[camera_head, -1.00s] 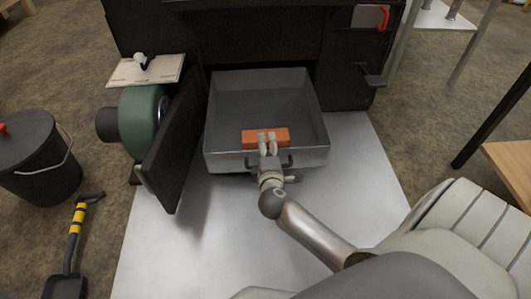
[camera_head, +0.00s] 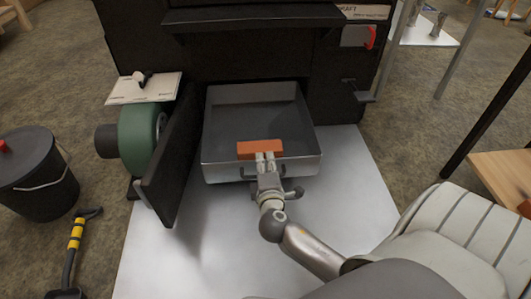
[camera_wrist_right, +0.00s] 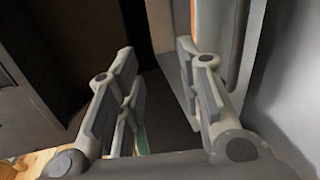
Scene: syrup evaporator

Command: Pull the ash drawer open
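The ash drawer (camera_head: 308,163), a grey open-topped metal tray, stands well out from the dark evaporator body (camera_head: 250,50). An orange block (camera_head: 252,147) lies inside at its front wall. A dark handle (camera_head: 246,173) shows on the drawer front, partly hidden by my right gripper (camera_head: 265,161). The fingertips are at the drawer's front rim, just before the block. In the right wrist view my right gripper (camera_wrist_right: 160,85) has its fingers apart, with nothing clamped; the grey drawer edge (camera_wrist_right: 163,30) shows close by. Contact with the handle cannot be told. My left gripper is out of view.
A black door (camera_head: 170,165) stands swung open left of the drawer, beside a green blower (camera_head: 140,132). A dark lidded bucket (camera_head: 40,185) and a yellow-banded shovel (camera_head: 77,235) are farther left. The metal floor sheet (camera_head: 200,240) before the drawer is clear.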

